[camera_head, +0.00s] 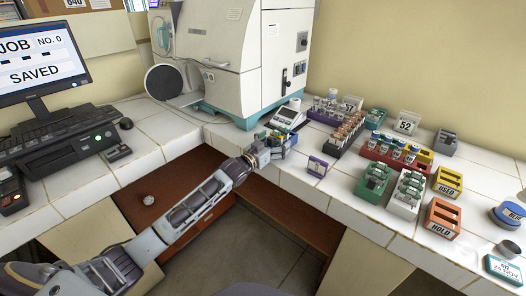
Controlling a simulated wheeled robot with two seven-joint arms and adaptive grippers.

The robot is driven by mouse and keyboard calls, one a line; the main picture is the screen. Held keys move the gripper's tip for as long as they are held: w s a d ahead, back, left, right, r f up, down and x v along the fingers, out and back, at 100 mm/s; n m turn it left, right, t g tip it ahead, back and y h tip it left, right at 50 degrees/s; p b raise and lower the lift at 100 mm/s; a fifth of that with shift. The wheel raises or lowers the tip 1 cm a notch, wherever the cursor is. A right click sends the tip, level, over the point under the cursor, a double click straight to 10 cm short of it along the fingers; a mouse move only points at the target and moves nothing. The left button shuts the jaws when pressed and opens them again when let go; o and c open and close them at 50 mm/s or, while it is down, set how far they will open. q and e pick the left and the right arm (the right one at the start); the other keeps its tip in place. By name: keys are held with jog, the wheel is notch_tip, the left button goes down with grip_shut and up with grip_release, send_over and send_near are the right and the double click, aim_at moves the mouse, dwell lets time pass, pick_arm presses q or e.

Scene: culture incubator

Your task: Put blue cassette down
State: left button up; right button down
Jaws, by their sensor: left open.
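My left gripper (287,144) reaches in from the lower left and hovers by the inner corner of the white tiled counter. It is open. Small bluish and greenish parts show around its fingers, too small to tell whether they are a cassette or part of the gripper. A small purple-blue block with a pale label (318,166) stands on the counter to the right of the gripper, apart from it. I cannot tell whether it is the blue cassette. My right gripper is not in view.
A white incubator (235,60) stands behind. A small white device (288,118) is behind the gripper. Racks of tubes (398,150), an orange HOLD box (442,217) and a yellow USED box (447,181) fill the right. A keyboard (68,135) lies left. Bare tiles (335,195) lie near the front edge.

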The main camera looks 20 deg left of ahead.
aim_at(269, 146)
pick_arm(q)
jog(key=shift+v, duration=1.05)
jog(key=shift+s+a, duration=0.25)
jog(key=shift+s, duration=0.4)
jog(key=shift+p+v, duration=0.3)
jog(key=shift+v, duration=0.65)
jog(key=shift+s+a, duration=0.1)
jog(key=shift+s, duration=0.2)
jog(key=shift+p+v, duration=0.3)
jog(key=shift+v, duration=2.6)
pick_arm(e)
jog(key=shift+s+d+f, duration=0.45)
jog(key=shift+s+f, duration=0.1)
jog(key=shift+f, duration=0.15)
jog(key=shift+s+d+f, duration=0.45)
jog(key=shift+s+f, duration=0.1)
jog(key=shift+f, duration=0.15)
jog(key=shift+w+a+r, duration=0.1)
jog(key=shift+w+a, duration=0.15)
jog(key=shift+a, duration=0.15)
